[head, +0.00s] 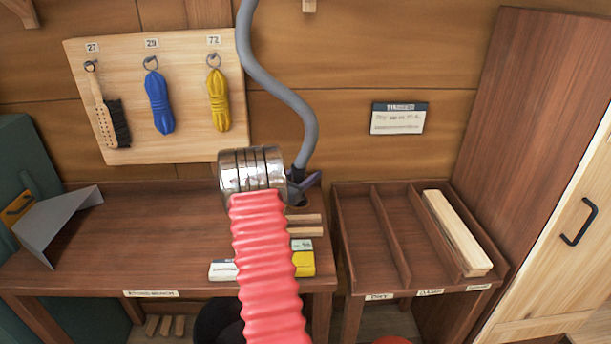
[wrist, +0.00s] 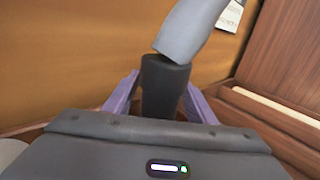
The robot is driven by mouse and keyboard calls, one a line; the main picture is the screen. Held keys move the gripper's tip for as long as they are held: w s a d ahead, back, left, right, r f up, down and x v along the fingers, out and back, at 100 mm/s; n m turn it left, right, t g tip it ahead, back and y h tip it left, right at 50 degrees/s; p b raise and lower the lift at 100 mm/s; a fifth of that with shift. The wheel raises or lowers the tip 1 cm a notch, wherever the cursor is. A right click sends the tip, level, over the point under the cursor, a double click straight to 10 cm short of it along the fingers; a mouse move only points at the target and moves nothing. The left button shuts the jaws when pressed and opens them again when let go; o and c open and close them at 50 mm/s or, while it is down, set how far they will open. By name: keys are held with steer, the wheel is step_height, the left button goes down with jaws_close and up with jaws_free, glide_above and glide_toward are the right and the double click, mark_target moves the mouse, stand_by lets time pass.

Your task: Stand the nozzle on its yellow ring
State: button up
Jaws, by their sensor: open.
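The nozzle (head: 297,174) is the dark end of a grey hose (head: 284,95) that hangs down from above, over the right end of the workbench. In the wrist view the black nozzle (wrist: 165,85) stands roughly upright between the two purple fingers of my gripper (wrist: 160,100). The fingers are open, one on each side of it; I cannot tell whether either touches. In the head view my gripper (head: 306,184) is partly hidden behind my metal wrist. I cannot make out a yellow ring in either view.
The workbench (head: 150,235) is mostly clear, with a grey bent sheet (head: 58,222) at its left. A yellow box (head: 304,263) and wooden strips (head: 305,231) lie near its right end. A divided tray (head: 395,225) holding a pale plank (head: 455,232) stands to the right.

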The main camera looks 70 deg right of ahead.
mark_target(295, 181)
steer(key=v, duration=1.2)
stand_by(0.6)
steer(key=s+a+r+m+y, duration=0.1)
steer(key=a+r+m+y, duration=0.3)
steer(key=a, duration=0.5)
steer(key=a+r+m+y, duration=0.1)
steer(key=a+r+m, duration=0.35)
steer(key=a, duration=0.45)
steer(key=s+a+r+m+t+y, duration=0.2)
steer(key=a+t+y, duration=0.3)
steer(key=a, duration=1.6)
steer(key=s+a+r+m+t+y, duration=0.1)
steer(key=a+m+t+y, duration=0.3)
steer(key=a, duration=1.8)
steer(key=s+t+y, duration=0.1)
steer(key=y, duration=0.2)
steer(key=shift+r+m, duration=0.35)
steer(key=shift+r, duration=0.05)
